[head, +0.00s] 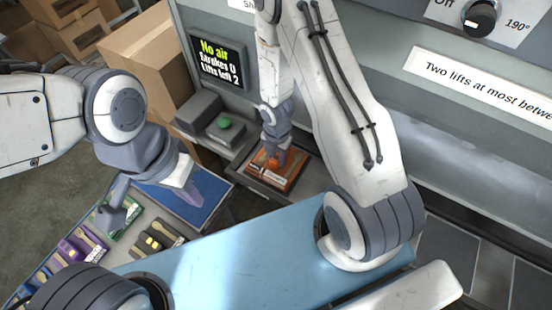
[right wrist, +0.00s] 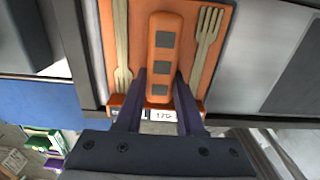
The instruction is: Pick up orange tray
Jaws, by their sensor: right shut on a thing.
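The orange tray (head: 291,180) sits in a grey recess at the machine's front. In the right wrist view the orange tray (right wrist: 185,50) has a raised orange centre block with dark squares, a wooden fork on each side and a white label at its near edge. My right gripper (right wrist: 159,80) has its two dark purple fingers closed against both sides of the centre block. It also shows in the head view (head: 270,157), pointing down on the tray. My left gripper (head: 195,192) hangs over a blue mat, away from the orange tray; its finger gap is unclear.
A green button (head: 225,124) on a grey box stands left of the orange tray. A screen (head: 217,62) reads "No air, Strokes 0, Lifts left 2". Green, black and purple trays (head: 82,243) lie at lower left. Cardboard boxes (head: 148,55) stand behind.

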